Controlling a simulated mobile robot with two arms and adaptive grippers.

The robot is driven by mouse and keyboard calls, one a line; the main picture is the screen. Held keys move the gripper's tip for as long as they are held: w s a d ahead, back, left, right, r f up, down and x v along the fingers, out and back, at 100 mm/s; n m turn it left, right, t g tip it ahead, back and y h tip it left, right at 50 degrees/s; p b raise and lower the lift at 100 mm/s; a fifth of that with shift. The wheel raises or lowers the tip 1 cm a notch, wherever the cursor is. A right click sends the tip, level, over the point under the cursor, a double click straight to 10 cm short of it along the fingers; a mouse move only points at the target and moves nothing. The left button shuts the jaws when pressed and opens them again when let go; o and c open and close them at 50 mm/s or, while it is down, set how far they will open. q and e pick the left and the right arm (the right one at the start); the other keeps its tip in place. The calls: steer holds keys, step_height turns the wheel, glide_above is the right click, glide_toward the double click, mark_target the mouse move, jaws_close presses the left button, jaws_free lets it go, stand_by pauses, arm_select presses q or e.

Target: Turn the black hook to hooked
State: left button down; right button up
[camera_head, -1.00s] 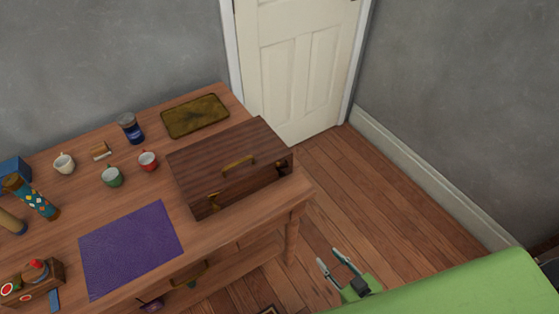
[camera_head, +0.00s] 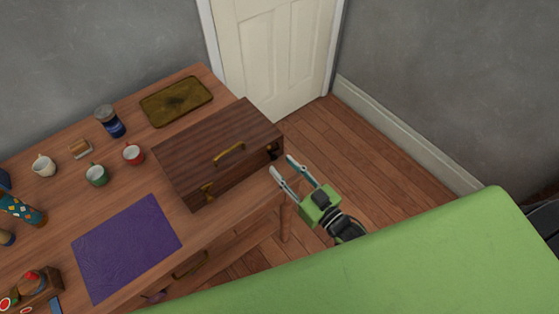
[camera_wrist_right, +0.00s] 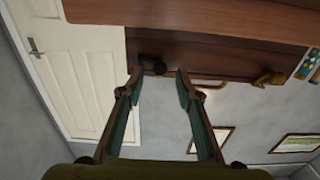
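A dark wooden box (camera_head: 205,140) sits on the table, with a brass handle (camera_head: 229,153) on top. The black hook (camera_head: 274,151) is on the box's front face near its right end, small and partly shaded. In the right wrist view the black hook (camera_wrist_right: 153,66) shows between the fingertips, near the left one. My right gripper (camera_head: 281,164) is open and empty, its fingertips just in front of the hook; it also shows in the right wrist view (camera_wrist_right: 159,72). I cannot tell whether a finger touches the hook. My left gripper is not in view.
On the wooden table (camera_head: 60,215) are a purple mat (camera_head: 126,247), a brass-coloured tray (camera_head: 176,101), a blue jar (camera_head: 110,121) and several mugs. Floor is open right of the table.

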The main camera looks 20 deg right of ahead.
steer(key=shift+x, duration=1.4)
jaws_close()
steer(key=shift+n, duration=0.4)
steer(key=n, duration=0.5)
steer(key=shift+d+n+p, duration=0.1)
steer(key=shift+n+p, duration=0.2)
steer(key=n, duration=0.6)
steer(key=shift+b, duration=0.35)
steer(key=shift+n, duration=0.4)
jaws_free()
